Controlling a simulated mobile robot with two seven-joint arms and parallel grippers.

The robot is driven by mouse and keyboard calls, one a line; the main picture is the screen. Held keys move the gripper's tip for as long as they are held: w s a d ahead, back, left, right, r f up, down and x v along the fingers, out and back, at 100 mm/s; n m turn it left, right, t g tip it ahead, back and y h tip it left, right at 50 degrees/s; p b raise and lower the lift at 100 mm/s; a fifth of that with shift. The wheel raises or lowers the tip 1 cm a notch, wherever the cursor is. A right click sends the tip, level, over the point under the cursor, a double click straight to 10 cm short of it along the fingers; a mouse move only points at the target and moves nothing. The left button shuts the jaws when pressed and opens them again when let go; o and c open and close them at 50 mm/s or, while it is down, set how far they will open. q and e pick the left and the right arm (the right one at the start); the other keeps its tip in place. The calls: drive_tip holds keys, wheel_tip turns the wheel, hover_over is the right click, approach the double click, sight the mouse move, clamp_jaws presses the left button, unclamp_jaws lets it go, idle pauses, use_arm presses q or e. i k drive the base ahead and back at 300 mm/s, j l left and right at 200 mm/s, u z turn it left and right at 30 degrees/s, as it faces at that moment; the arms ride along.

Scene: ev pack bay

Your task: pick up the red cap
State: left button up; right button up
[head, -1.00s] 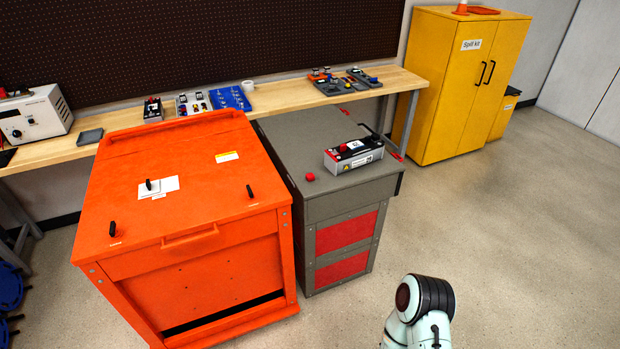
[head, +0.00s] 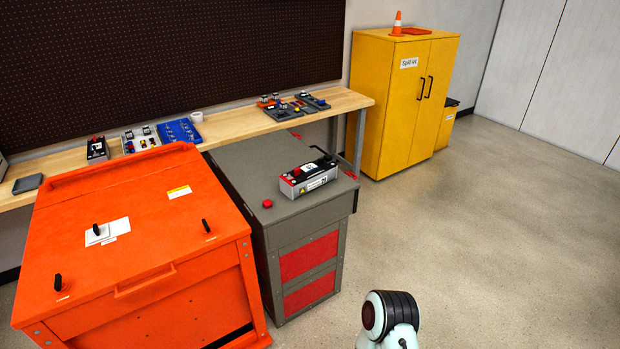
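A small red cap (head: 267,203) lies on the grey cabinet top (head: 240,168), near its front left edge. Beside it, to the right and apart from it, stands a grey and black battery module (head: 308,177) with a white label and a second small red piece (head: 296,171) on its top. Part of one of my arms shows at the bottom right, well in front of the cabinet. Neither of my grippers is in view.
A large orange cart (head: 130,235) with black handles stands left of the cabinet. Behind runs a wooden bench (head: 235,127) with trays of parts. A yellow spill kit cabinet (head: 400,110) stands at the back right. The floor (head: 480,250) at the right is clear.

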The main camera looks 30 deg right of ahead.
sight(266, 203)
drive_tip(key=i+l+u, duration=0.1)
drive_tip(key=u, duration=0.5)
drive_tip(key=l+u, duration=0.25)
drive_tip(key=l, duration=0.3)
drive_tip(key=l+u, duration=0.3)
drive_tip(key=l, duration=0.25)
drive_tip(key=i, duration=0.05)
